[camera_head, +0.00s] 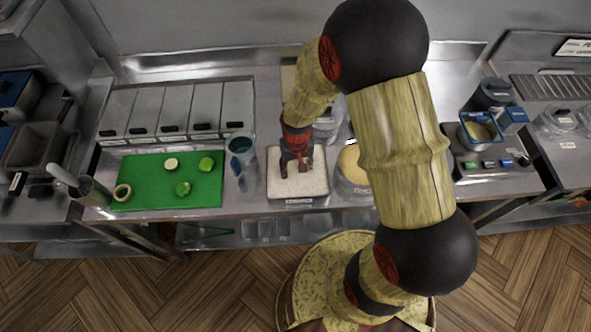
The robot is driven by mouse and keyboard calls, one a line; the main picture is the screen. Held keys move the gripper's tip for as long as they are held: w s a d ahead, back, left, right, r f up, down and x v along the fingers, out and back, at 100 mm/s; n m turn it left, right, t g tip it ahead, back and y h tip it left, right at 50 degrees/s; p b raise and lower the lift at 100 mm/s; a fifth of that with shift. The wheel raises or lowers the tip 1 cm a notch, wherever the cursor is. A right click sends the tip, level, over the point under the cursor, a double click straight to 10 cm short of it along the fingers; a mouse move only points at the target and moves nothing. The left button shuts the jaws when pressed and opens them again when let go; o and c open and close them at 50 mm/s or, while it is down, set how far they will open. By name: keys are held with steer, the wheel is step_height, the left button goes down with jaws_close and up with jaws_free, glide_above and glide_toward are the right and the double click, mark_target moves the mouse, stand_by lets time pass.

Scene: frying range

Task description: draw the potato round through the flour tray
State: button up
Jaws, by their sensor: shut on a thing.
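The flour tray (297,199) is a shallow, light rectangular tray full of white flour, on the steel counter in the middle of the head view. My gripper (295,168) points down over the tray's middle, its tips at or just above the flour. It is shut on a small piece, taken to be the potato round; the fingers hide nearly all of it. I cannot tell whether the piece touches the flour.
A green board (150,190) with a pale slice (171,164) and green pieces lies left. A clear blue-tinted cup (241,147) stands left of the tray, a round pale-filled container (352,166) close on its right. Lidded bins (175,108) line the back left; a blue-rimmed pot (479,130) stands right.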

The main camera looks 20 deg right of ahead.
steer(key=shift+r, duration=0.15)
steer(key=shift+r+p, duration=2.9)
steer(key=shift+r, duration=1)
steer(key=shift+r+p, duration=1.05)
steer(key=shift+r, duration=0.45)
